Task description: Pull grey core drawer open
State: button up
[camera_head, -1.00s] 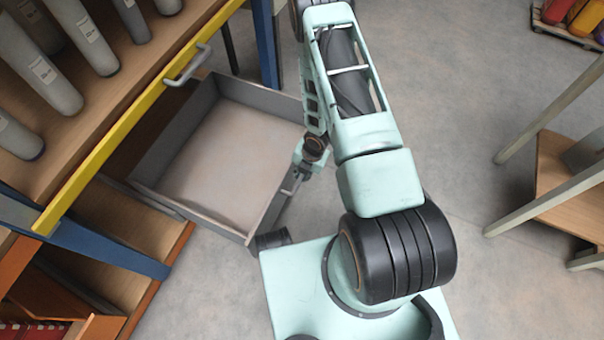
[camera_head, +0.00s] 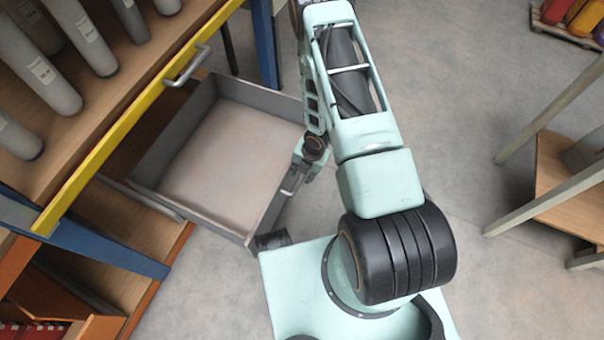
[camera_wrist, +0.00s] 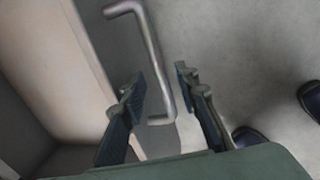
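The grey drawer (camera_head: 180,131) stands far out from the rack, below the yellow-edged shelf. It looks empty, with a pale bottom. Its metal handle (camera_head: 290,184) is on the front panel, facing my arm; it also shows in the wrist view (camera_wrist: 152,45). My gripper (camera_wrist: 162,84) is at this handle. Its two dark fingers are apart, one on each side of the bar, with visible gaps, so it is open and not clamped on it. In the head view my gripper (camera_head: 303,172) is small and partly hidden by my arm.
A yellow-edged shelf (camera_head: 118,125) with its own handle and several grey cylinders is above the drawer. A blue rack post (camera_head: 265,45) stands behind it. Orange-edged wooden compartments (camera_head: 150,285) are at lower left. A wooden-shelved stand (camera_head: 560,195) is at right. Grey floor between is clear.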

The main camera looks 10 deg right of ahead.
notch_tip(320, 180, up, 11)
jog(key=s+d, duration=0.1)
jog(key=shift+s+d+r, duration=0.15)
jog(key=shift+s+d, duration=0.05)
jog(key=shift+d, duration=0.2)
dwell(0.5)
